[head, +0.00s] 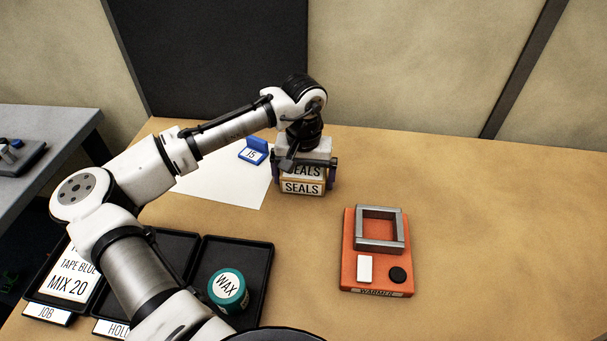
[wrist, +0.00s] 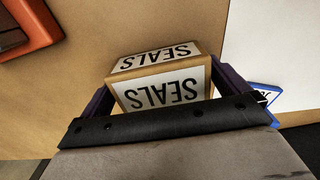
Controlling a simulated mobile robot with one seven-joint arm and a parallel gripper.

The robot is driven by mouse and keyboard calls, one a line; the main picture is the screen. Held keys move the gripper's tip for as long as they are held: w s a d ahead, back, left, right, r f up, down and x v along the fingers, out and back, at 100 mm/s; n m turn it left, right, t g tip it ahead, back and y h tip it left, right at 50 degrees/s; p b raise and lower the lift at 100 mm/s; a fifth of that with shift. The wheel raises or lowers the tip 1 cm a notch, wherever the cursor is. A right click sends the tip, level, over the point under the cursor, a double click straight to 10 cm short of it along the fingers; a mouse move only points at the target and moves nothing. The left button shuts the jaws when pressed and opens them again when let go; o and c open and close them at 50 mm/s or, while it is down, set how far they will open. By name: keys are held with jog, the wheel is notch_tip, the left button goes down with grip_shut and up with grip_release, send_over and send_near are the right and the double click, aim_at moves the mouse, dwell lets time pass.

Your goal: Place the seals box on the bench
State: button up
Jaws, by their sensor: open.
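The seals box (head: 303,187) is a small tan carton with white SEALS labels. It sits on the wooden bench (head: 470,210), right of a white sheet. My gripper (head: 305,178) is above and around the box, pointing down, with a finger on either side. The jaws are open. In the wrist view the seals box (wrist: 162,85) lies between the two dark fingers of my gripper (wrist: 165,95). The bar of the gripper hides part of the box. I cannot tell whether a finger touches it.
An orange warmer (head: 376,275) with a square metal frame (head: 379,228) stands to the right. A blue stand marked 15 (head: 253,152) is on the white sheet (head: 225,184). A green wax jar (head: 228,291) is in a black tray (head: 258,259). The bench's right side is clear.

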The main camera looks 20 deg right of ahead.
aim_at(304, 172)
notch_tip(304, 172, up, 12)
jog(key=b, duration=0.2)
jog(key=shift+r, duration=0.15)
